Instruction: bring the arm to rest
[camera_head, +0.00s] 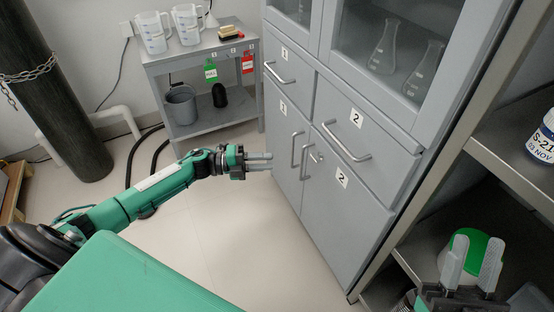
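My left arm (135,200) is green with dark joints and reaches from the lower left over the floor. Its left gripper (262,162) points right, towards the grey cabinet's lower doors. Its two grey fingers are apart with nothing seen between them. My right gripper (471,264) shows at the lower right, in front of the shelf unit, with its fingers pointing up and apart. A white container with a green top (466,238) shows behind and between these fingers. I see no grip on it. Most of my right arm is out of view.
The grey cabinet (325,215) has closed drawers and doors, with flasks (388,48) behind glass. A grey cart (205,55) holds measuring jugs (152,35). A dark cylinder (50,95) stands left. A labelled bottle (543,140) stands on the right shelf. Floor (220,245) between is clear.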

